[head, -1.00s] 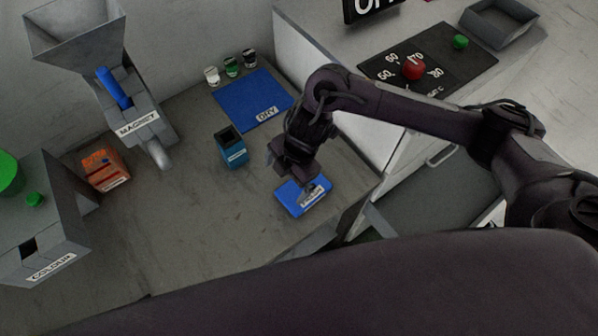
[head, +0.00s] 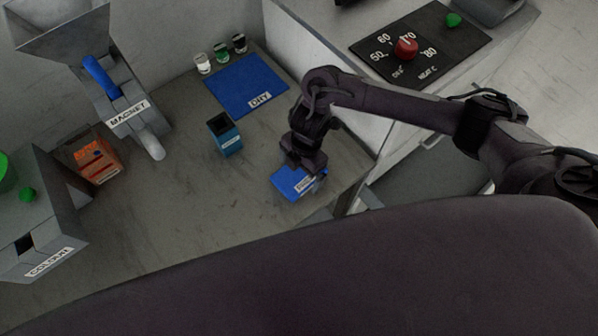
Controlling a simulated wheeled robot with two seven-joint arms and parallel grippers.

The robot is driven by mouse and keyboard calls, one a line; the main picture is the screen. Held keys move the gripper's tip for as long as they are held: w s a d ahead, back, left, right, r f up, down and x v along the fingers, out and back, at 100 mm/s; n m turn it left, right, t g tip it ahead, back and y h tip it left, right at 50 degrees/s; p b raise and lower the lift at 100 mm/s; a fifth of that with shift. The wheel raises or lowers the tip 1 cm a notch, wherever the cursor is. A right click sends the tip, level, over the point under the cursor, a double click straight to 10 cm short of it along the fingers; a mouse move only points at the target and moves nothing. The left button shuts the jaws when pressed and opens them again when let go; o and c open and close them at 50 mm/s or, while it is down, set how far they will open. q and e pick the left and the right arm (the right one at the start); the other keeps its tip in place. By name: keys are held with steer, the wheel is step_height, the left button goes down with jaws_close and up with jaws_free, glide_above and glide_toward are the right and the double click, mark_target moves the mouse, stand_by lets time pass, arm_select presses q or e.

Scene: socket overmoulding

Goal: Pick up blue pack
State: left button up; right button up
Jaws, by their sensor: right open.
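The blue pack (head: 286,184) lies flat on the grey table near its right front edge, with a white label on its right part. My right gripper (head: 303,172) is open and points down right over the pack, covering its upper right part. I cannot tell whether the fingers touch the pack, as the fingertips are partly hidden. My left gripper is not in view.
A teal box (head: 225,135) stands left of the pack. A blue DRY mat (head: 246,92) lies behind, with several small jars beyond. An orange box (head: 97,160), the MAGNET hopper (head: 120,100) and the COLOUR machine (head: 45,225) are left. A heater panel (head: 420,48) sits right.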

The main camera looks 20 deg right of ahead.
steer(key=c, duration=1)
steer(key=shift+r, duration=0.15)
